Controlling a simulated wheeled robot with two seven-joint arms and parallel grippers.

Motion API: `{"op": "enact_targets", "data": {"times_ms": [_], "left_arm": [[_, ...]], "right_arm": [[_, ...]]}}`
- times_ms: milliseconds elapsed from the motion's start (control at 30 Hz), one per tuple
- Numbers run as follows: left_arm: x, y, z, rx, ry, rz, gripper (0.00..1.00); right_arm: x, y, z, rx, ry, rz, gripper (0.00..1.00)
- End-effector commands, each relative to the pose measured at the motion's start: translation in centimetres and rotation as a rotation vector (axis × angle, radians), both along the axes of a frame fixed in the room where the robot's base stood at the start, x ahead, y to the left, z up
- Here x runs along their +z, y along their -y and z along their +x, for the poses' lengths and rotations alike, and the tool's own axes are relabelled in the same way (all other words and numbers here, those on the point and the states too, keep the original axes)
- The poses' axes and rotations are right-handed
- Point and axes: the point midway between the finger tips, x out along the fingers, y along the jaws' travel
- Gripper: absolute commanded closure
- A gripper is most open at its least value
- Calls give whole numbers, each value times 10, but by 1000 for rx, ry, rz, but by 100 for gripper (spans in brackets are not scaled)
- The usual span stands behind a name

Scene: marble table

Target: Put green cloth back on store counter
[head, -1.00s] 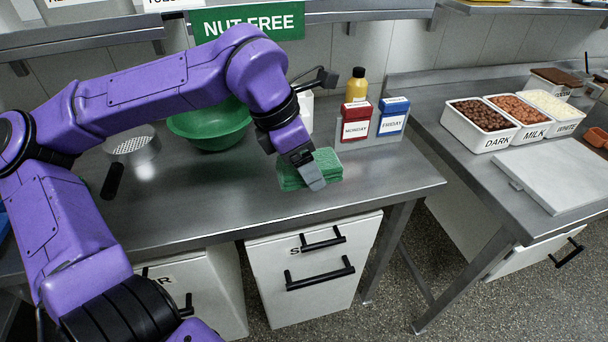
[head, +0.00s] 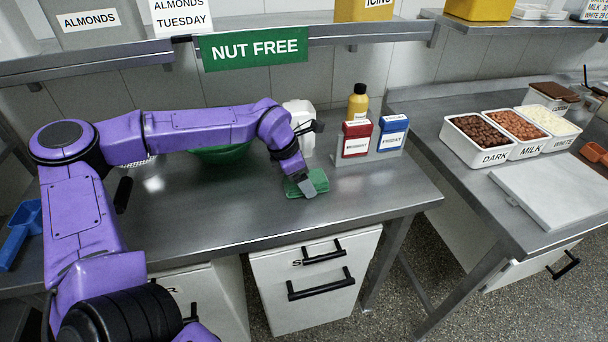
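The green cloth (head: 319,181) is a small folded pad at the right part of the near steel counter (head: 230,213), in front of the red and blue boxes. It appears to rest on or just above the counter top; I cannot tell which. My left gripper (head: 302,186) reaches down to it from the upper left. One finger lies across the near side of the cloth, with green showing on both sides of it, and the grip looks shut on the cloth. The far finger is hidden. My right gripper is not in view.
A red box (head: 356,139) and a blue box (head: 392,134) stand in a grey holder behind the cloth, with a yellow bottle (head: 357,104). A green bowl (head: 220,155) is partly behind my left arm. The counter's front right is clear.

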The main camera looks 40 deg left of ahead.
Motion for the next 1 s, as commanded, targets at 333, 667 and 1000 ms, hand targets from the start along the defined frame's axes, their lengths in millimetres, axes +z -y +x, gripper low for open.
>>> {"op": "enact_targets", "data": {"times_ms": [333,667,1000], "left_arm": [[-5,0,0,0,1,-1,55],[-5,0,0,0,1,-1,1],[36,-12,-12,3,8,-3,1]], "right_arm": [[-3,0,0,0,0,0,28],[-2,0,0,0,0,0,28],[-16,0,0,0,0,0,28]]}}
